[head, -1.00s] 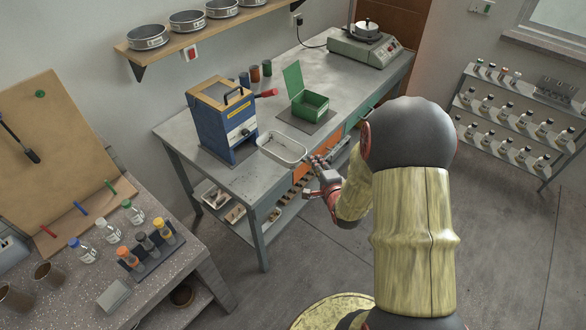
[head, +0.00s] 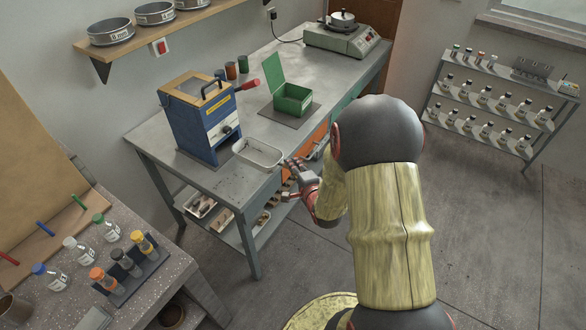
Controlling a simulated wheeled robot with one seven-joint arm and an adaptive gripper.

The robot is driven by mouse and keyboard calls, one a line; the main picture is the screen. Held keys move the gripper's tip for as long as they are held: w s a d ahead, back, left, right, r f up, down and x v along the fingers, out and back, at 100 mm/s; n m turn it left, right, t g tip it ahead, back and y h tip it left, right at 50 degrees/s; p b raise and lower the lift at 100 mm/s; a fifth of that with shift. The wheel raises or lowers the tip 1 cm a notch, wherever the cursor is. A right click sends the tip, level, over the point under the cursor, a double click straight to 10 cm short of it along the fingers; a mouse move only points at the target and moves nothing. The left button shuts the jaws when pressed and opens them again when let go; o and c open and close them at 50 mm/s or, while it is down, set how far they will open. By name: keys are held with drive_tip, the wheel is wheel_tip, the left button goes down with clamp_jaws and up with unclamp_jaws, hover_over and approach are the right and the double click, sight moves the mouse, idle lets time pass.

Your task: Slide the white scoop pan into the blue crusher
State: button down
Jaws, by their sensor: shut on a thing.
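The white scoop pan (head: 258,154) is at the front edge of the grey bench, just to the right of the blue crusher (head: 202,117). It appears level and a little apart from the crusher's front face. My gripper (head: 290,166) is shut on the pan's right end, and my forearm reaches in from the right. The fingertips are small in this view, and their exact grip on the pan is hard to make out.
An open green box (head: 293,98) stands on a mat behind the pan. Coloured jars (head: 231,70) stand behind the crusher, and a sieve shaker (head: 341,36) is at the far end. A speckled table (head: 160,290) with vials is at lower left. Bare bench (head: 160,142) shows left of the crusher.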

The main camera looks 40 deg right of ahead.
sight(241, 152)
drive_tip(key=shift+w+a+f+b, duration=0.75)
drive_tip(key=shift+w+a, duration=0.1)
drive_tip(key=shift+w, duration=1.45)
drive_tip(key=shift+w+a+f+b, duration=0.75)
drive_tip(key=shift+w+a, duration=0.1)
drive_tip(key=shift+w, duration=1.45)
drive_tip(key=shift+w+a+f+b, duration=0.75)
drive_tip(key=shift+w+a, duration=0.1)
drive_tip(key=shift+w, duration=1.45)
drive_tip(key=shift+w+a+f+b, duration=0.1)
drive_tip(key=shift+w+a+b, duration=0.55)
drive_tip(key=shift+w, duration=0.85)
drive_tip(key=shift+w+a+f+b, duration=0.1)
drive_tip(key=shift+w+a+b, duration=0.45)
drive_tip(key=shift+w, duration=0.95)
drive_tip(key=shift+w+a+f+b, duration=0.1)
drive_tip(key=shift+w+a+b, duration=0.3)
drive_tip(key=shift+w+b, duration=0.8)
drive_tip(key=shift+w+p, duration=0.35)
drive_tip(key=c, duration=1.7)
unclamp_jaws()
drive_tip(key=shift+o, duration=0.3)
drive_tip(key=shift+s+f, duration=0.1)
drive_tip(key=v, duration=1.2)
